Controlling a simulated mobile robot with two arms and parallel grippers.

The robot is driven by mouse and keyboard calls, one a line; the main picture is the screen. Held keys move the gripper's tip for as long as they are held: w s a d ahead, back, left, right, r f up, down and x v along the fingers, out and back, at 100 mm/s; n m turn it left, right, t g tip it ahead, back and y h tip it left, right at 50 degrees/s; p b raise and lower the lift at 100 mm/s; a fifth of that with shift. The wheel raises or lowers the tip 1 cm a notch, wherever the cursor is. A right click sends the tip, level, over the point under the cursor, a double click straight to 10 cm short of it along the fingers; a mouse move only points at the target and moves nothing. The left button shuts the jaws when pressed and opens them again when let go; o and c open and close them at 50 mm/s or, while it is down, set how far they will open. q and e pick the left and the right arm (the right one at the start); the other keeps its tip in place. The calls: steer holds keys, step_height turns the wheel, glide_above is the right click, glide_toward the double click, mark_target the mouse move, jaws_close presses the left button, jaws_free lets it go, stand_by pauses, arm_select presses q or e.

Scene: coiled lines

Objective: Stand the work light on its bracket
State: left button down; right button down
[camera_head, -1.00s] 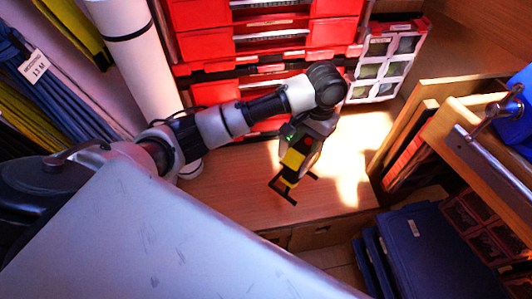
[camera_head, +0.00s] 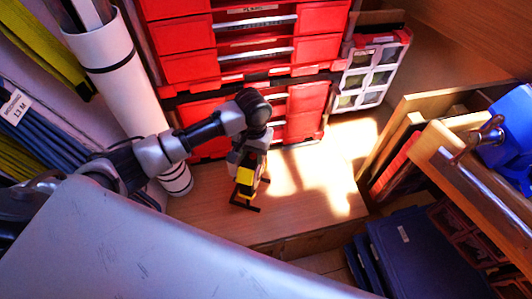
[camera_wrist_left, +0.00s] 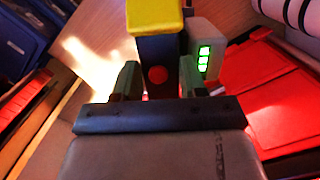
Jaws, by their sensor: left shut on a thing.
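The work light (camera_head: 246,177) is yellow and black, with a black bracket (camera_head: 246,208) at its lower end. It hangs below my left gripper (camera_head: 250,150), low over the wooden bench top. I cannot tell whether the bracket touches the wood. In the left wrist view the work light (camera_wrist_left: 155,45) shows a yellow end and a red button. There my left gripper (camera_wrist_left: 160,78) is shut on its dark body, one finger on each side. The bracket is hidden in that view. My right gripper is not in view.
Red drawer cases (camera_head: 240,60) stand behind the bench top (camera_head: 215,215). A white tube (camera_head: 110,70) stands at the left. Wooden boards (camera_head: 395,150) and a blue case (camera_head: 405,250) are at the right. The sunlit bench right of the light is clear.

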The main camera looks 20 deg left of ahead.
arm_select(q)
steer(key=shift+w+a+f, duration=0.15)
steer(key=shift+a+f, duration=0.05)
steer(key=shift+a, duration=0.3)
steer(key=shift+w+a+f, duration=0.1)
steer(key=shift+a, duration=0.05)
steer(key=shift+f, duration=0.2)
steer(key=shift+w+f, duration=0.2)
steer(key=shift+f, duration=1.7)
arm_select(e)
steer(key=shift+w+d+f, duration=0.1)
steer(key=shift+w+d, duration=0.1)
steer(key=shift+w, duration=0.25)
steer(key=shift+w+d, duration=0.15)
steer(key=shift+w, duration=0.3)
arm_select(q)
steer(key=shift+s+f, duration=0.1)
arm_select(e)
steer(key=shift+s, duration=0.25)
arm_select(q)
steer(key=c, duration=0.7)
jaws_free()
steer(key=shift+s+f, duration=0.1)
steer(key=shift+o, duration=0.5)
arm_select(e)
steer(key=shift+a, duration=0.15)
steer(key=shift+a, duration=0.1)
